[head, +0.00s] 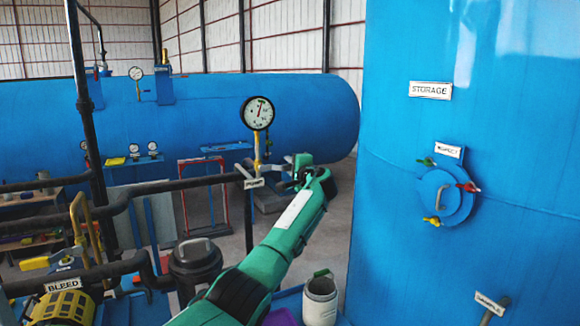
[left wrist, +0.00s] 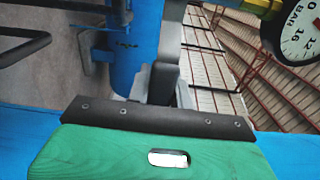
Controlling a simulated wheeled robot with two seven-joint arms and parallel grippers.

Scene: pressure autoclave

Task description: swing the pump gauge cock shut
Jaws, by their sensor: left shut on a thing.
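The pump gauge (head: 257,112), round with a white dial and red needle, stands on a yellow stem (head: 257,150) above the dark pipe. The gauge cock is at the stem's foot, but its handle is mostly hidden by my gripper. My left gripper (head: 290,165) is just right of the stem, shut on what appears to be the cock's handle. In the left wrist view the grey fingers (left wrist: 168,70) reach up close together, and the gauge dial (left wrist: 300,38) and yellow fitting (left wrist: 255,7) show at upper right. My right gripper is not in view.
A PUMP label (head: 254,183) hangs by the pipe (head: 150,188). The blue storage tank (head: 400,230) stands close on the right. A white pail (head: 320,298) stands below my arm. A large blue horizontal vessel (head: 210,100) lies behind.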

